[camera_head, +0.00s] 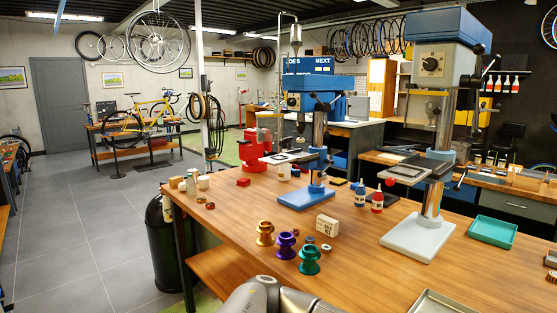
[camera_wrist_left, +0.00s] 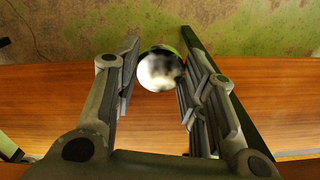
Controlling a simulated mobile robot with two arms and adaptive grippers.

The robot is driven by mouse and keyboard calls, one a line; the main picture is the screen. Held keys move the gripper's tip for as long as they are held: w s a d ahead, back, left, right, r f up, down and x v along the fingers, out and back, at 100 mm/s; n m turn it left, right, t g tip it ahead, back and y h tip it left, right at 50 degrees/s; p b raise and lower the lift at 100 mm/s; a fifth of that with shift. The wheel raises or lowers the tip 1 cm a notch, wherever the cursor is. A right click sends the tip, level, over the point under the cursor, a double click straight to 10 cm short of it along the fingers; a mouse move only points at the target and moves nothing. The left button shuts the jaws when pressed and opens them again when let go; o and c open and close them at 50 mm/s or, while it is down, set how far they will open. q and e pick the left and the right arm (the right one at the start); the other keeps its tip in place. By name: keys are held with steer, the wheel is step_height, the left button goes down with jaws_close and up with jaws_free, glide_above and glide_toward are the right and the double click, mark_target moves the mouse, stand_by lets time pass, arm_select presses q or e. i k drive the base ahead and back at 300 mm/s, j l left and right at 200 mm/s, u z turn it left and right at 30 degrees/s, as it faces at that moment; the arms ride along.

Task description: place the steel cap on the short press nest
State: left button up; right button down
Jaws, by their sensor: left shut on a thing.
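The steel cap (camera_wrist_left: 159,71) is a shiny round piece between the two fingers of my left gripper (camera_wrist_left: 158,48) in the left wrist view. The gripper is shut on it, near the fingertips. Neither the cap nor this gripper can be made out in the head view. The shorter press (camera_head: 305,192), with a blue base and blue head, stands on the bench in the middle of the head view. Its small table (camera_head: 299,156) sits partway up the column; a nest on it is too small to make out. My right gripper is not in view.
A taller press (camera_head: 418,238) with a pale base stands to the right. Gold (camera_head: 265,233), purple (camera_head: 286,243) and green (camera_head: 309,260) spools, a white box (camera_head: 327,226) and small bottles (camera_head: 360,194) are on the bench (camera_head: 375,275). A green tray (camera_head: 493,231) lies at right.

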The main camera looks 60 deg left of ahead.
mark_target(277, 160)
steer(key=k+j, duration=0.1)
steer(key=j, duration=0.8)
steer(key=k+j, duration=0.1)
steer(key=j, duration=1.65)
steer(key=k+j, duration=0.15)
steer(key=j, duration=0.75)
